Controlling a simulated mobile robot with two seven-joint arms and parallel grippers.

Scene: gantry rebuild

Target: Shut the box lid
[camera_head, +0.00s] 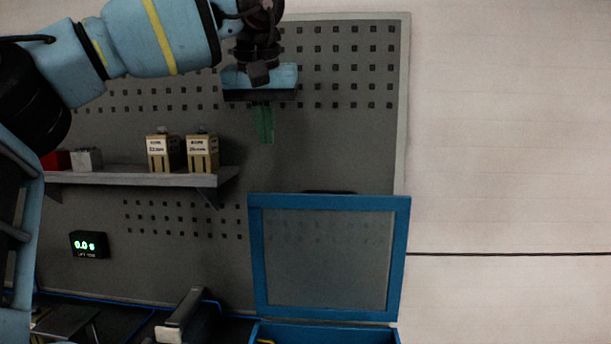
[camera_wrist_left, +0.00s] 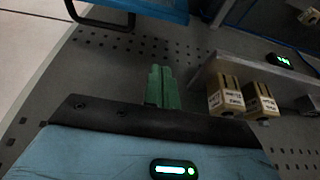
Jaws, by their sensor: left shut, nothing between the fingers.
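The box (camera_head: 330,332) is blue, at the bottom of the head view, with only its upper rim showing. Its lid (camera_head: 401,250) is a blue frame around a grey see-through panel and stands upright, open. My left gripper (camera_head: 265,140) has green fingers, shut and empty, pointing down above and to the left of the lid's top edge, apart from it. In the left wrist view the green fingers (camera_wrist_left: 162,72) are together, and part of the blue lid (camera_wrist_left: 150,8) with a dark handle (camera_wrist_left: 100,20) shows at the top. My right gripper is not in view.
A grey pegboard (camera_head: 340,120) stands behind. A shelf (camera_head: 130,176) at left holds two labelled tan boxes (camera_head: 202,155) and smaller red and grey items. A display (camera_head: 89,244) hangs below it. A dark clamp-like object (camera_head: 185,318) stands left of the box.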

